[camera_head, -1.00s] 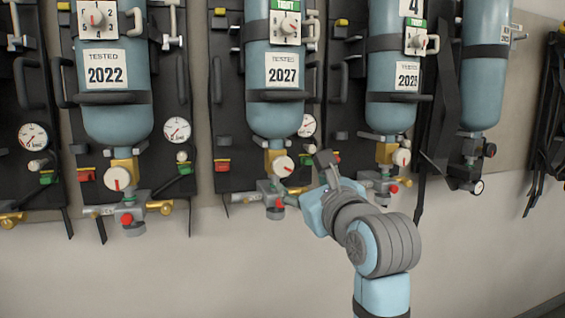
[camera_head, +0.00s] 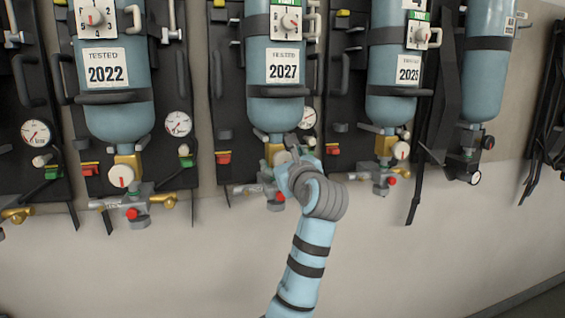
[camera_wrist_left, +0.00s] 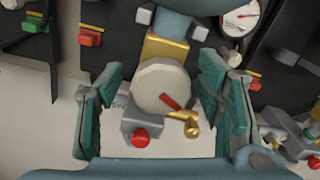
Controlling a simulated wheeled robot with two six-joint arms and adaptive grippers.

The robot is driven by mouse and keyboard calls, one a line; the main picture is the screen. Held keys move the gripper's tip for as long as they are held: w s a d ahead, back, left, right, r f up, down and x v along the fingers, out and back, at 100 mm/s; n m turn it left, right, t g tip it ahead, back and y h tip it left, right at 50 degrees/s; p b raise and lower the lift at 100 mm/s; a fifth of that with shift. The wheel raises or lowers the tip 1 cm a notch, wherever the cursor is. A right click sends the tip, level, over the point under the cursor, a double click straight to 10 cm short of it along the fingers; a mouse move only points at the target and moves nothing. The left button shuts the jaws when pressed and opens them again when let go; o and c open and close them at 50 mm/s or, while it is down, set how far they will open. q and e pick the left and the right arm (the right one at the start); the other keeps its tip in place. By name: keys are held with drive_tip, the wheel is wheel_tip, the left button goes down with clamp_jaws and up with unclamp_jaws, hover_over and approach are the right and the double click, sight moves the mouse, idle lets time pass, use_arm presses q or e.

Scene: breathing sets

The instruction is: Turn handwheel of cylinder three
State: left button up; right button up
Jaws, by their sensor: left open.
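The white round handwheel (camera_wrist_left: 155,82) with a red pointer mark sits under the blue cylinder labelled 2027 (camera_head: 284,92), below a brass block (camera_wrist_left: 166,48). No cylinder number shows on this cylinder; a 4 shows above the 2025 cylinder to its right. My left gripper (camera_head: 275,168) is at this handwheel and partly covers it in the head view. In the left wrist view my left gripper (camera_wrist_left: 160,92) is open, with one teal finger on each side of the wheel. Gaps show between wheel and fingers. My right gripper is out of view.
A grey valve body with a red button (camera_wrist_left: 141,138) and a brass outlet (camera_wrist_left: 190,127) sits just below the wheel. A pressure gauge (camera_wrist_left: 241,18) is at upper right. Neighbouring sets with cylinders labelled 2022 (camera_head: 104,74) and 2025 (camera_head: 408,69) hang on either side. Bare wall lies below.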

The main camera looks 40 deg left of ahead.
use_arm(q)
drive_tip(key=shift+w, duration=0.1)
drive_tip(key=c, duration=1.2)
